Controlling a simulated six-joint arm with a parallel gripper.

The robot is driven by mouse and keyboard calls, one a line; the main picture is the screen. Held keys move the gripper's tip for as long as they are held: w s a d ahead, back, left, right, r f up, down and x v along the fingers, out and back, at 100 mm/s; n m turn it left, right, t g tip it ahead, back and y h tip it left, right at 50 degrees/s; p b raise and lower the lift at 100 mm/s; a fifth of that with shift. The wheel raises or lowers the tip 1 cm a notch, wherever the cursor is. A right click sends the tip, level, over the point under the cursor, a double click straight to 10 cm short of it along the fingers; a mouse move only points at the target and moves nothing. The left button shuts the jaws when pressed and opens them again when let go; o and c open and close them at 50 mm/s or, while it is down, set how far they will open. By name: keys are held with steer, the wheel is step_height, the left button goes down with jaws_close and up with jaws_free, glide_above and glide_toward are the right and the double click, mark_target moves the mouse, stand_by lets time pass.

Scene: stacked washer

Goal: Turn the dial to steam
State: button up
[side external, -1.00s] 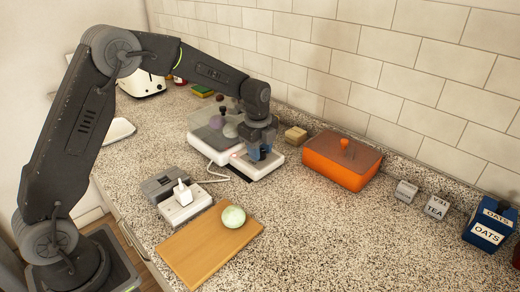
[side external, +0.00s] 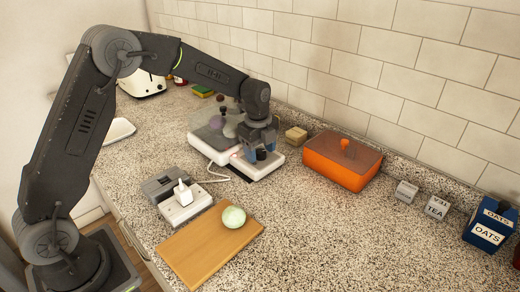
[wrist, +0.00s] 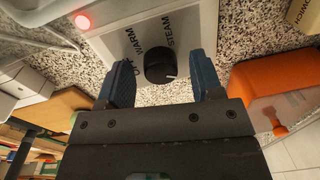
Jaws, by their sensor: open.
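The black dial (wrist: 160,68) is on the white front panel of the steamer (wrist: 112,38), which also shows in the side view (side external: 265,169). WARM and STEAM are printed beside the dial, with a partly hidden OFF label. The dial's white mark points to the right in the wrist view, not at the STEAM lettering. My gripper (wrist: 162,63) is open, with one blue finger on each side of the dial and gaps between. In the side view my gripper (side external: 262,147) is over the front of the steamer.
A red light (wrist: 83,21) glows on the steamer. An orange lidded dish (side external: 340,164) stands to the right, and a small tan block (side external: 296,134) behind. The right counter front is clear.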

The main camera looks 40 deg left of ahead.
mark_target(258, 153)
step_height(258, 153, up, 14)
steer(key=shift+s, duration=0.4)
stand_by(0.4)
steer(key=s+d+r+n+t, duration=0.1)
steer(key=s+r+n, duration=0.25)
steer(key=s, duration=0.35)
steer(key=s+d+r+n+t, duration=0.1)
steer(key=s+r+n, duration=0.1)
steer(key=s+n, duration=0.4)
steer(key=s+d+f+n+t, duration=0.1)
steer(key=s+f+n, duration=0.3)
steer(key=s+n, duration=0.5)
steer(key=s+t, duration=0.1)
steer(key=s, duration=0.5)
steer(key=shift+s+d+f+t, duration=0.15)
steer(key=shift+s+f+t, duration=0.2)
steer(key=shift+f+t, duration=0.05)
